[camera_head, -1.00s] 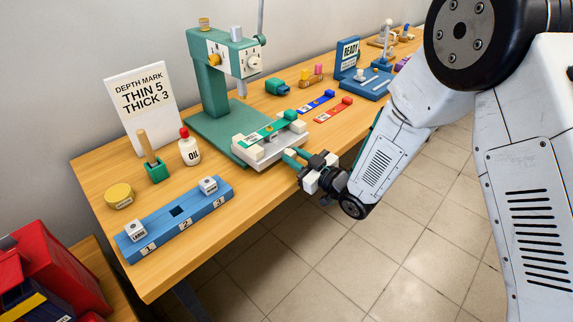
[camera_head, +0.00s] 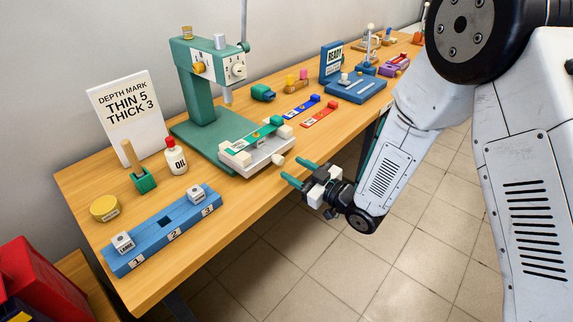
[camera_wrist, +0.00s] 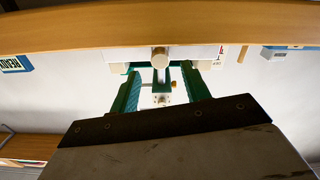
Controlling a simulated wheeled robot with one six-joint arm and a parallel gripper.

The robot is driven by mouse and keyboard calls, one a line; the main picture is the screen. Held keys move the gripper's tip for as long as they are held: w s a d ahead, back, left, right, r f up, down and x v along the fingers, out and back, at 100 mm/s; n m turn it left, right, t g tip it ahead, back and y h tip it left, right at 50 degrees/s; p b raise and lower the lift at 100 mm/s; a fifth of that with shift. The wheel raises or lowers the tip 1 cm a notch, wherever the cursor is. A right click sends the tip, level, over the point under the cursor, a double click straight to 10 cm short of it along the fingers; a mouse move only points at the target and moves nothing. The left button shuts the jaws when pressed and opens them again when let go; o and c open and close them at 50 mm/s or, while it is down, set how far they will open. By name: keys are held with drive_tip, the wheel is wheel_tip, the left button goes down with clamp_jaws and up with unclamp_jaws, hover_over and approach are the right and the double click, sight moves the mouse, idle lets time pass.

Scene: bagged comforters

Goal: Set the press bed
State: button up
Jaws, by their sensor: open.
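The green press (camera_head: 205,100) stands at the back of the wooden table, with a white dial head (camera_head: 232,68). Its white bed (camera_head: 262,157) lies at the front of the green base, with a green strip across it. A pale round knob (camera_head: 278,160) projects from the bed's front, near the table edge. My gripper (camera_head: 291,169) is open and empty, just off the table edge in front of the knob. In the wrist view the knob (camera_wrist: 160,58) shows between my two green fingers, beyond their tips; I see no contact.
A sign (camera_head: 127,115) reads "DEPTH MARK THIN 5 THICK 3". A blue block holder (camera_head: 165,235) with numbered slots lies front left. An oil bottle (camera_head: 175,157), blue strip (camera_head: 299,107), red strip (camera_head: 320,117) and "READY" stand (camera_head: 333,62) are nearby. Open floor lies right of the table.

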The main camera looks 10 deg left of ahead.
drive_tip(key=v, duration=0.2)
drive_tip(key=shift+s+d, duration=0.2)
drive_tip(key=shift+d, duration=0.15)
